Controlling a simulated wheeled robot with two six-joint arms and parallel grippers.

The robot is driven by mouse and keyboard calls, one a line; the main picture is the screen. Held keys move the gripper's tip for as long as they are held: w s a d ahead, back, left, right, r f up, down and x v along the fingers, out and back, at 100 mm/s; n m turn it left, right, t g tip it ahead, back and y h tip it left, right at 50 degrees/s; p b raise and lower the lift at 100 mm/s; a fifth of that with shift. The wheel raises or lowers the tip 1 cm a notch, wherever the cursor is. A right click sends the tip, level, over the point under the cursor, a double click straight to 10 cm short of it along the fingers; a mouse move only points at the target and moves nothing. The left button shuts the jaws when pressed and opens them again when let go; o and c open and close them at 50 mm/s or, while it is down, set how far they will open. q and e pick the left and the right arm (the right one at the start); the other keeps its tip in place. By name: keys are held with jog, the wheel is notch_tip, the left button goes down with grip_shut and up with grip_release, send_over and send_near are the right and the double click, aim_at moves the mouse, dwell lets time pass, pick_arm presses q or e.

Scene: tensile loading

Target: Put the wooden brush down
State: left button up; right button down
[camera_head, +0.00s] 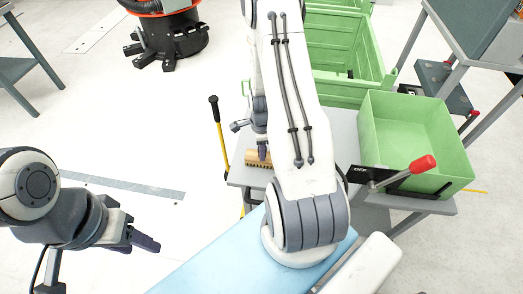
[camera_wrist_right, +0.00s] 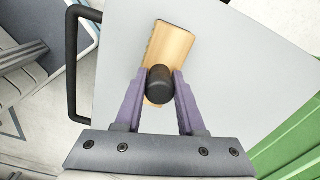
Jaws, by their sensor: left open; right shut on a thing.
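I cannot tell whether the brush touches the tabletop. My left gripper (camera_head: 150,244) is open and empty at the lower left, away from the table. My right arm hides much of the tabletop.
A green bin (camera_head: 415,135) stands on the right of the table, beside a red-handled lever (camera_head: 423,164). More green crates (camera_head: 335,45) are behind. A yellow pole with a black grip (camera_head: 217,120) stands left of the table. Bare tabletop (camera_wrist_right: 235,75) lies right of the brush.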

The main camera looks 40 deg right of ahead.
jog(key=shift+f, duration=0.2)
jog(key=c, duration=0.5)
grip_release()
jog(key=shift+r, duration=0.1)
